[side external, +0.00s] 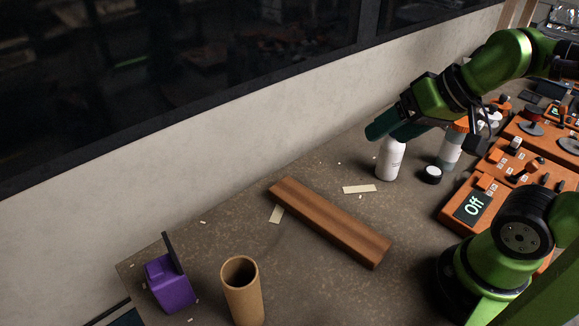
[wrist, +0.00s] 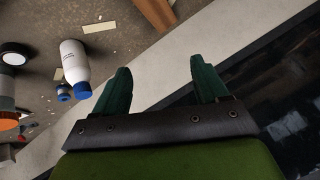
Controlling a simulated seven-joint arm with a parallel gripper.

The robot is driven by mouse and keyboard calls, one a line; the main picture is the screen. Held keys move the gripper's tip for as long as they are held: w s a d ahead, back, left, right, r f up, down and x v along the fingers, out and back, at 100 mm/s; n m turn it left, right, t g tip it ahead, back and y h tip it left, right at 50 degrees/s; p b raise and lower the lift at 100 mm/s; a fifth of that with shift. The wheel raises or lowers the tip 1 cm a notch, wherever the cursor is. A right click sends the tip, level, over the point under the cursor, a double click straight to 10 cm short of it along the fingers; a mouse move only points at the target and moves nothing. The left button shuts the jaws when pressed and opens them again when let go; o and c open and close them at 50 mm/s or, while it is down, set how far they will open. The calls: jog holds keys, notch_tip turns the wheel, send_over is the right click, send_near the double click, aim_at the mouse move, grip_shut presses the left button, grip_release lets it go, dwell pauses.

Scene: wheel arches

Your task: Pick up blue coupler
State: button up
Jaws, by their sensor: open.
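A small blue part (wrist: 63,91), apparently the blue coupler, stands on the table at the left of the wrist view. It is close beside the blue cap of a white bottle (wrist: 73,60). In the side view I cannot make out the blue part; the bottle (side external: 390,163) shows there with its top behind my fingers. My gripper (side external: 386,130) is raised above the table near the bottle. In the wrist view my gripper (wrist: 160,70) has its two dark green fingers spread, with nothing between them. The blue part lies left of both fingers.
A wooden beam (side external: 330,222) lies mid-table. A cardboard tube (side external: 242,292) and a purple holder (side external: 170,283) stand at the front left. A black-topped jar (side external: 431,174), an orange-capped bottle (side external: 450,148) and orange equipment (side external: 470,205) crowd the right. A wall runs behind.

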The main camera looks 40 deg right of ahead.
jog(key=shift+d, duration=0.1)
jog(key=w+d+f+m+g+h, duration=0.15)
jog(key=w+d+m, duration=0.35)
jog(key=d+m, duration=0.55)
jog(key=w+d+f+m+g, duration=0.3)
jog(key=w+d+m, duration=0.35)
jog(key=d, duration=0.75)
jog(key=w+d+f+m+g+h, duration=0.1)
jog(key=w+d+f+m+g, duration=0.3)
jog(key=d+m, duration=0.65)
jog(key=shift+n+t+y, duration=0.25)
jog(key=shift+n+t, duration=0.4)
jog(key=shift+n, duration=0.1)
jog(key=f, duration=0.3)
jog(key=d+f, duration=0.1)
jog(key=f, duration=0.5)
jog(key=shift+w+d+f, duration=0.35)
jog(key=shift+f, duration=0.05)
jog(key=shift+w+f, duration=0.2)
jog(key=shift+f, duration=2.5)
